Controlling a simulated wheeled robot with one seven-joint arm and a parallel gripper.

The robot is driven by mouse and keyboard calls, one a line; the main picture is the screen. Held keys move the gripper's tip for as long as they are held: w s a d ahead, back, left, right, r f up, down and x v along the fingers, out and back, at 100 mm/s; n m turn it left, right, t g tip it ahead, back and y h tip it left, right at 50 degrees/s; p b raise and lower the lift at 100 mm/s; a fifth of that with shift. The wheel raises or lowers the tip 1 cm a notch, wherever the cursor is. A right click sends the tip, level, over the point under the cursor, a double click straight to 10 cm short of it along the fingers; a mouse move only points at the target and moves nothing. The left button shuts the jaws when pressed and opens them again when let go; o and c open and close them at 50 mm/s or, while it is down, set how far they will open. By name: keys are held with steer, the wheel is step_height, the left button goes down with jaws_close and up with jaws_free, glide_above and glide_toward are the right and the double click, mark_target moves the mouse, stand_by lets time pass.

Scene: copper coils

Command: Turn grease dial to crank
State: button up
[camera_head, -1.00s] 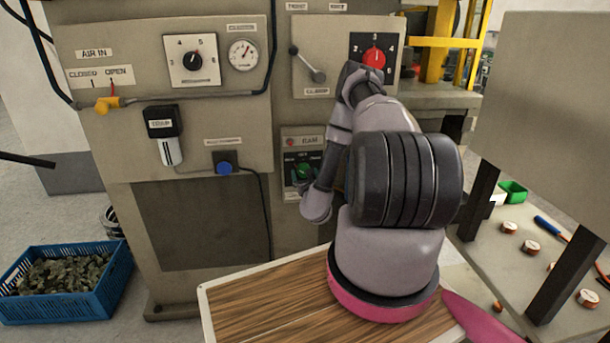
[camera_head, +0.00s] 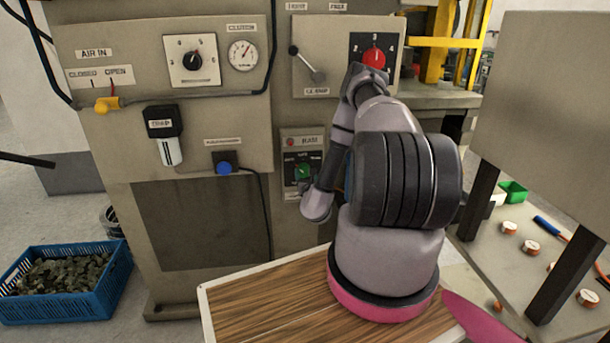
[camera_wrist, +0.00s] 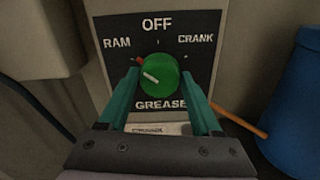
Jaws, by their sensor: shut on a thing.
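The grease dial (camera_wrist: 159,76) is a round green knob on a black plate (camera_wrist: 115,75) marked OFF at the top, RAM at upper left, CRANK at upper right and GREASE below. Its white pointer line lies left of centre and slants up-left, towards the RAM side. My gripper (camera_wrist: 162,82) has its teal fingers shut on the dial, one on each side. In the head view the green dial (camera_head: 303,170) shows small on the lower panel, with my arm bent down in front of it. The fingers are hardly visible there.
A blue rounded object (camera_wrist: 298,105) and an orange rod (camera_wrist: 240,121) are right of the fingers in the wrist view. In the head view, a blue-knobbed switch (camera_head: 225,167) is left of the panel. A wooden board (camera_head: 255,310) lies below my arm.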

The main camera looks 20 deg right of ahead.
steer(key=m, duration=0.5)
steer(key=shift+s+d+f, duration=0.1)
steer(key=shift+d, duration=0.1)
steer(key=m, duration=0.6)
steer(key=shift+d+f, duration=0.1)
steer(key=m, duration=0.6)
steer(key=shift+f, duration=0.15)
steer(key=m, duration=0.5)
steer(key=shift+f, duration=0.15)
steer(key=shift+m, duration=0.3)
steer(key=o, duration=1.4)
steer(key=shift+c, duration=0.2)
steer(key=v, duration=1.1)
